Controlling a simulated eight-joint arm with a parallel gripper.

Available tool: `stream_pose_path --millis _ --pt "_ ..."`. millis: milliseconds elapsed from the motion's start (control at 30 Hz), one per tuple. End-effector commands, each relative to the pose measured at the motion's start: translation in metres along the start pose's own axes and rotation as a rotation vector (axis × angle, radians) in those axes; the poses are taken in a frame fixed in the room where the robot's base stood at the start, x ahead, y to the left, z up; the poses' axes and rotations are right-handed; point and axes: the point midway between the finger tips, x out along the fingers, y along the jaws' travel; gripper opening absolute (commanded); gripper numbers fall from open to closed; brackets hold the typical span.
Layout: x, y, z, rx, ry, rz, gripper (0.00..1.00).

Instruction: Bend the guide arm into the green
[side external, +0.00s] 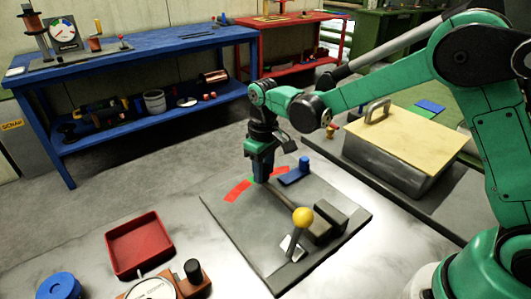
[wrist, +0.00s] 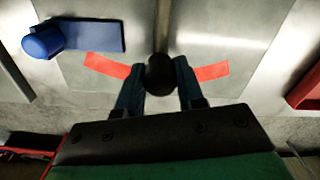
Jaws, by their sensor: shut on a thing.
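The guide arm (side external: 281,196) is a dark bar on a grey plate (side external: 235,225), running from a dark block at right up to my gripper (side external: 260,174). In the wrist view, my gripper (wrist: 160,88) has its blue fingers on both sides of the guide arm's round black end (wrist: 160,73), shut on it. A red strip (side external: 237,191) lies left of the gripper and another red strip (side external: 279,171) right of it. They also show in the wrist view, one strip (wrist: 107,65) on each side of the end. A small bit of green (side external: 252,179) shows beside the fingers; the rest is hidden.
A blue block with a knob (side external: 295,175) stands just right of the gripper. A yellow-topped lever (side external: 302,217) stands at the plate's front. A red tray (side external: 139,245) lies at front left. A wood-topped box (side external: 400,150) stands behind right.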

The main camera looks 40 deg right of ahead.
Motion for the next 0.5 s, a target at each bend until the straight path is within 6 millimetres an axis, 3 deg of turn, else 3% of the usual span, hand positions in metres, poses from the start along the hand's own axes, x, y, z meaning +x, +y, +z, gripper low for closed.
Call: stream_pose_path --millis 200,233,333,500 --pt "-0.0002 0.0012 -0.0001 0.002 0.000 0.004 0.00" --pt "-0.0002 0.0012 -0.0001 0.001 0.000 0.004 0.35" --pt "-0.0001 0.0010 -0.0002 0.001 0.000 0.003 0.64" --pt "0.0000 0.0007 -0.0001 0.000 0.000 0.002 0.65"
